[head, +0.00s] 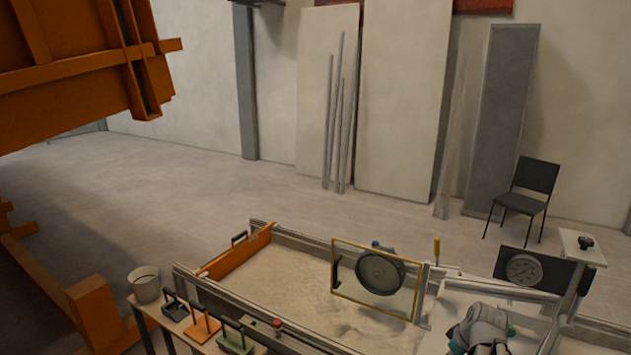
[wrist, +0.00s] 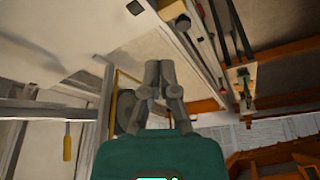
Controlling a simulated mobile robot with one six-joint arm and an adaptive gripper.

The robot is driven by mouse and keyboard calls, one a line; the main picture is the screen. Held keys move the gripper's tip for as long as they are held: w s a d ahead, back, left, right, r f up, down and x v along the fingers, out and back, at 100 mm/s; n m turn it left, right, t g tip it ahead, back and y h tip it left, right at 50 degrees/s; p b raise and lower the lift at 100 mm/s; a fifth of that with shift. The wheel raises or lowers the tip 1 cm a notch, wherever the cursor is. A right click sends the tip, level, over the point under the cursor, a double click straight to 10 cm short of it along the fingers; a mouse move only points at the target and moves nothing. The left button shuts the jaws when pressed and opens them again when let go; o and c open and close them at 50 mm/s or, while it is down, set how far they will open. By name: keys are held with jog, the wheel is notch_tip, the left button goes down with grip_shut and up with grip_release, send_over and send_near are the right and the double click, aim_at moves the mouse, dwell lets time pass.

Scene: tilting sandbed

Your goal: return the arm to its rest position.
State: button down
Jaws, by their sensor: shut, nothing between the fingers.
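My gripper (wrist: 160,66) shows in the wrist view, its two grey fingers together above the teal-green body, with nothing between them. The view behind it is strongly tilted. In the head view, part of my arm (head: 484,326) shows at the bottom right, over the pale surface beside the sandbed (head: 300,283). The fingers cannot be made out in the head view.
A yellow-framed panel with a round disc (head: 379,272) stands over the sandbed. A dial gauge (head: 524,270) is close to my arm. A yellow-handled tool (wrist: 67,142) shows in the wrist view. A bucket (head: 144,285) and handled blocks (head: 203,325) stand left.

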jog(key=s+a+f+m+g+h+b, duration=0.1)
jog(key=s+a+f+m+b, duration=0.1)
jog(key=a, duration=0.7)
jog(key=s+a+f+m+g+b, duration=0.2)
jog(key=s+a+f+m, duration=0.1)
jog(key=a, duration=0.6)
jog(key=shift+f+m+h+b, duration=0.3)
jog(key=shift+f+m+h, duration=0.1)
jog(key=shift+f, duration=0.15)
jog(key=shift+s, duration=0.1)
